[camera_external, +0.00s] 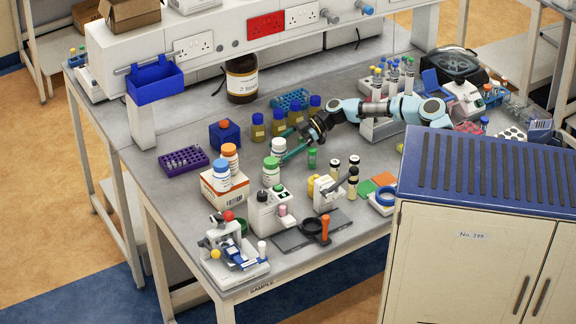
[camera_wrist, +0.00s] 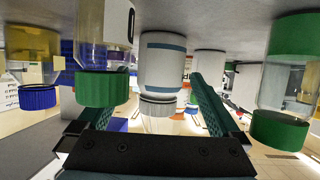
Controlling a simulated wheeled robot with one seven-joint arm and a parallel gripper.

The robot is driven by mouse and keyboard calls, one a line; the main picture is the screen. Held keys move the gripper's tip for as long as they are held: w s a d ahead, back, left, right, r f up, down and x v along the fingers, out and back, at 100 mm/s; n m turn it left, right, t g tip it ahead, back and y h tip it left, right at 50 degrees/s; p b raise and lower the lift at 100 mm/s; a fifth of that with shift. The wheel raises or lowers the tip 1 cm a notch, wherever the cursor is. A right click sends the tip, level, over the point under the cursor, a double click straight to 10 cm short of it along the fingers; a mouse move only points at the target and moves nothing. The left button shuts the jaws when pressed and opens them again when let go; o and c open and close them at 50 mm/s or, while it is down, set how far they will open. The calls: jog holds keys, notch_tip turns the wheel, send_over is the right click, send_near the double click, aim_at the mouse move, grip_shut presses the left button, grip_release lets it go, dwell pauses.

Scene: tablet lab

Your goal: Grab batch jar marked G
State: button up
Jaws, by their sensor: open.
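My gripper (camera_external: 283,144) is open, its teal fingers reaching left on either side of a white jar with a white cap (camera_external: 278,148). The wrist view appears upside down; there the white jar (camera_wrist: 162,68) stands between the open fingers (camera_wrist: 154,95), not clamped. A green-capped jar (camera_wrist: 103,45) shows just left of it, with part of a dark mark at its edge. I cannot read a letter G on any jar. On the bench stand a green-capped white jar (camera_external: 271,172), a blue-capped jar (camera_external: 221,173) and an orange-capped jar (camera_external: 229,155).
Several amber jars with blue caps (camera_external: 258,127) stand behind my gripper. A small green-capped vial (camera_external: 312,158) is close in front. A purple tube rack (camera_external: 183,160) and a cardboard box (camera_external: 223,196) are left. White instruments (camera_external: 270,212) stand along the front.

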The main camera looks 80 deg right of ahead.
jog(key=shift+x, duration=0.95)
jog(key=c, duration=1.3)
jog(key=shift+c, duration=0.9)
jog(key=shift+r, duration=0.1)
